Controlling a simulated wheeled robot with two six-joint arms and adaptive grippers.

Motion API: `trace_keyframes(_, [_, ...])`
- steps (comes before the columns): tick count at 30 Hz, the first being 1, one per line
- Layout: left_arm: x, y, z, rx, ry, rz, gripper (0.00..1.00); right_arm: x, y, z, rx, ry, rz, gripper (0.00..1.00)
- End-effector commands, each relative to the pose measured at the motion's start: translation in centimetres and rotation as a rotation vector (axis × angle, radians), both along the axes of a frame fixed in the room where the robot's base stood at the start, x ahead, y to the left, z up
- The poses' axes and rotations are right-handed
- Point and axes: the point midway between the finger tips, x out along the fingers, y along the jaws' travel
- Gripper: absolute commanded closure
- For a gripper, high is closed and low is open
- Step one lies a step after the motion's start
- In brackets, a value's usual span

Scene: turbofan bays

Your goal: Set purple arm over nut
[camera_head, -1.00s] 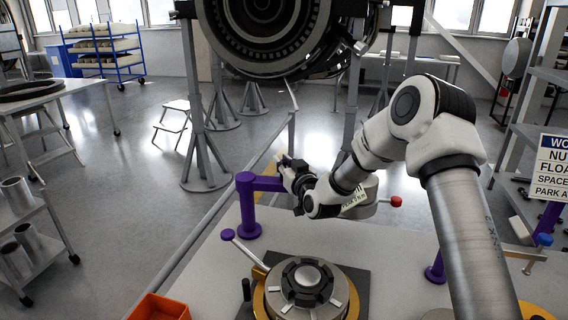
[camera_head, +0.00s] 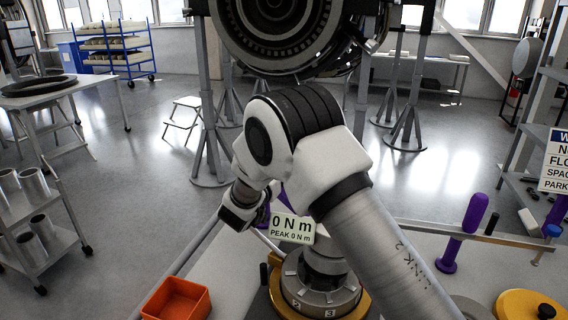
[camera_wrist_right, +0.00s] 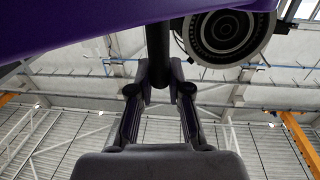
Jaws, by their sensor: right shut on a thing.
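The purple arm (camera_head: 285,200) is mostly hidden behind my right arm in the head view. Its readout (camera_head: 292,228) shows 0 N m. A grey cylindrical head (camera_head: 325,262) sits above the round metal nut fixture (camera_head: 318,290) and covers its centre; whether it touches the nut cannot be told. In the right wrist view my right gripper (camera_wrist_right: 159,75) is shut on a black upright handle (camera_wrist_right: 158,45), with the purple arm (camera_wrist_right: 90,25) crossing the top. My left gripper is not in view.
An orange bin (camera_head: 177,300) stands left of the fixture. A purple post with a handle (camera_head: 475,212) and a yellow disc (camera_head: 525,305) are on the right. A large turbofan (camera_head: 285,35) hangs behind the bench. A shelf rack (camera_head: 535,150) stands at the far right.

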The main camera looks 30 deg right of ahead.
Motion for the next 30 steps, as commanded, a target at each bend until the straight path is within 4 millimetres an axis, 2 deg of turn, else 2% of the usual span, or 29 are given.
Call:
trace_keyframes(8, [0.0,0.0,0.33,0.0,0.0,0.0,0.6,-0.08,0.22,-0.36,0.005,0.005,-0.082,1.0])
trace_keyframes(21, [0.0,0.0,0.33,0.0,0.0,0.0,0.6,-0.08,0.23,-0.38,0.004,0.005,-0.092,1.0])
trace_keyframes(22, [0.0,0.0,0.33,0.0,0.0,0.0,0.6,-0.07,0.24,-0.38,0.005,0.005,-0.092,0.76])
trace_keyframes(24, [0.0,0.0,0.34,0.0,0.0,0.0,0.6,-0.07,0.24,-0.35,0.004,0.004,-0.092,0.57])
trace_keyframes(30, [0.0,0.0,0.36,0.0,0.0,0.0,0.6,-0.04,0.25,-0.14,0.003,0.001,-0.092,0.57])
